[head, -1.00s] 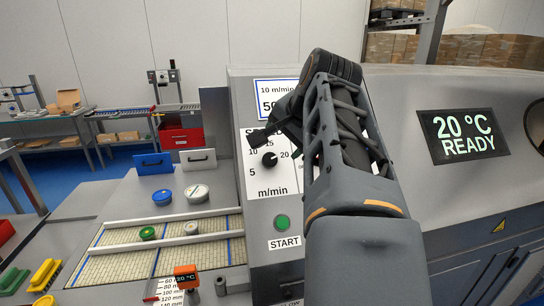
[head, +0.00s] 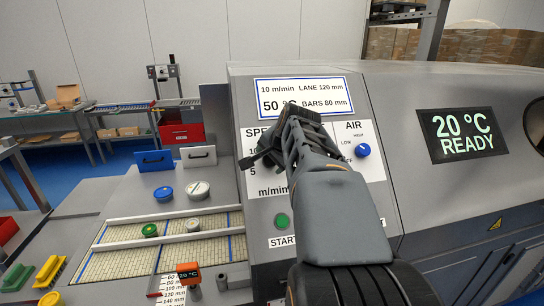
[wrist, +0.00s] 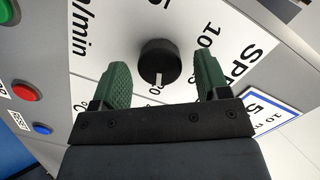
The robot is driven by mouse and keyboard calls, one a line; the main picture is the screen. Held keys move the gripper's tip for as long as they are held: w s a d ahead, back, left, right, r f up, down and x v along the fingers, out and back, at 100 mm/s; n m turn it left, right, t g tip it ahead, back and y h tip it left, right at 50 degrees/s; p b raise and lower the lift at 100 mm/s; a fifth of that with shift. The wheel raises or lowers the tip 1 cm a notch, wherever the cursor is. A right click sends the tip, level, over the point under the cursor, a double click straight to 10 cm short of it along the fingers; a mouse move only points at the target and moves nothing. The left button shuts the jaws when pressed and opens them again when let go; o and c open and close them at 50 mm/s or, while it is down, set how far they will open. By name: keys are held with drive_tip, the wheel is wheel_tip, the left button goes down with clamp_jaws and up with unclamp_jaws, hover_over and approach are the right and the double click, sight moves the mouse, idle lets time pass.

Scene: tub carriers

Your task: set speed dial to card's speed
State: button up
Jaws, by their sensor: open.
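The card (head: 322,88) on the machine front reads 10 m/min, 50 °C, LANE 120 mm, BARS 80 mm. The black round speed dial (wrist: 158,56) shows in the wrist view, with a white mark at its lower edge there. The number 10 on its scale is to the upper right in that view. I cannot tell the mark's exact reading. In the head view my gripper (head: 252,160) and arm hide the dial and much of its scale. In the wrist view my gripper's green fingers are open, one on each side of the dial, apart from it.
The blue AIR knob (head: 362,150) is right of my arm. The green START button (head: 282,221) is below the speed panel. A display (head: 463,134) reads 20 °C READY. The belt (head: 125,262) with rails and small tubs lies at left.

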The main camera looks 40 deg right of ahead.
drive_tip(key=shift+w+f, duration=0.1)
drive_tip(key=shift+f, duration=0.05)
drive_tip(key=c, duration=0.9)
drive_tip(key=shift+c, duration=0.2)
